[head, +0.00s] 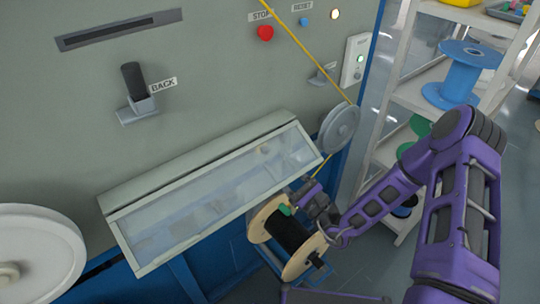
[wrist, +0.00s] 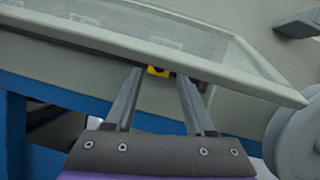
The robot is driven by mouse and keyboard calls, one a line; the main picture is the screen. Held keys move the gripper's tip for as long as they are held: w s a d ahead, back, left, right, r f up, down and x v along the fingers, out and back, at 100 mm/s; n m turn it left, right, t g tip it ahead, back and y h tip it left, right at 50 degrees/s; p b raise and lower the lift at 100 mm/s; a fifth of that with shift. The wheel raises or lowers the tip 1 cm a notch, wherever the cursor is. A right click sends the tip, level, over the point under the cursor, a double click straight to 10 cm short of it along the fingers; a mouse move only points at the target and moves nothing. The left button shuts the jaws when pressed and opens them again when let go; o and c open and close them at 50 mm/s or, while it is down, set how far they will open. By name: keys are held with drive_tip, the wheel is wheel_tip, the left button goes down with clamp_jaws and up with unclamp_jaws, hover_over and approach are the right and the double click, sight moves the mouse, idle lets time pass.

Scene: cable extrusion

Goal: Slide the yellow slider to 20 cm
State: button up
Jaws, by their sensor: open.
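The yellow slider (wrist: 158,71) shows in the wrist view as a small yellow block with a dark opening, under the lower edge of the glazed cover (wrist: 255,85). My gripper (wrist: 160,76) is open, with one finger on each side of the slider. The fingertips reach the cover's edge; I cannot tell whether they touch the slider. In the head view, my gripper (head: 303,194) is at the lower right of the glazed cover (head: 115,222), above a spool. The slider is hidden there, and no scale marks are readable.
A wooden-flanged spool of black cable (head: 264,217) stands just below my gripper. A grey pulley (head: 340,128) carrying a yellow cable (head: 318,62) is close on the right. A shelf (head: 408,97) with a blue reel (head: 458,72) stands further right.

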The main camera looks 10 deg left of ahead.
drive_tip(key=shift+x, duration=1.85)
clamp_jaws()
